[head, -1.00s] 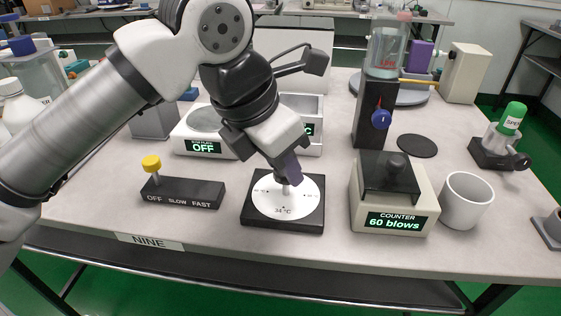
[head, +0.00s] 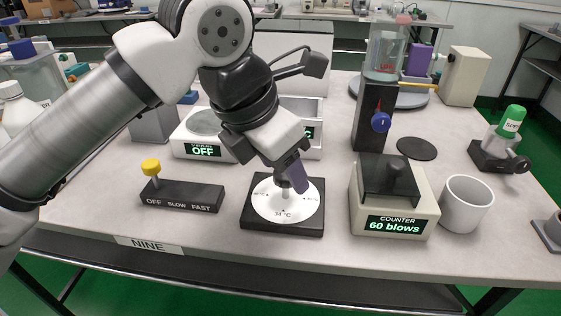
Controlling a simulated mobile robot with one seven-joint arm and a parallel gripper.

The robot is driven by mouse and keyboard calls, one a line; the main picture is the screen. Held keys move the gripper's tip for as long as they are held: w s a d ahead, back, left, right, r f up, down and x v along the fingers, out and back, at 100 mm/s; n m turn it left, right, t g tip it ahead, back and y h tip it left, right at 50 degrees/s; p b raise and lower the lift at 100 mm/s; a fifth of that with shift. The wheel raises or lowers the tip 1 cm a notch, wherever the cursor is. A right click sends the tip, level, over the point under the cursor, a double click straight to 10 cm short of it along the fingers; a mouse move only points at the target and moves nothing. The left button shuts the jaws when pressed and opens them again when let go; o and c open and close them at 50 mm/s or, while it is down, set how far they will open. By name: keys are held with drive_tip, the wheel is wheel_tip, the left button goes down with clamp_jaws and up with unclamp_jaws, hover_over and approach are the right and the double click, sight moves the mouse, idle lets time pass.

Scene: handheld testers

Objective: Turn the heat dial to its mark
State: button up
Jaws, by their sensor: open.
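The heat dial is a white round plate (head: 274,207) on a black square base (head: 250,224) at the front middle of the bench. Black marks and a "34 °C" label show on its face. My gripper (head: 299,188) reaches down from the upper left over the right of the dial's centre. Its purple-grey finger is tilted, with its tip low near the small pale knob stem. The jaws are open, though only one finger shows clearly. The knob is mostly hidden behind the finger, and I cannot tell whether they touch.
A black speed slider box (head: 183,196) with a yellow knob stands left of the dial. A hot plate (head: 204,149) reading "OFF" sits behind. The bench front is clear.

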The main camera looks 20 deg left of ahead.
drive_tip(key=p+v, duration=0.3)
drive_tip(key=v, duration=1)
drive_tip(key=shift+s+r, duration=0.25)
drive_tip(key=shift+r, duration=0.05)
drive_tip(key=shift+a, duration=0.15)
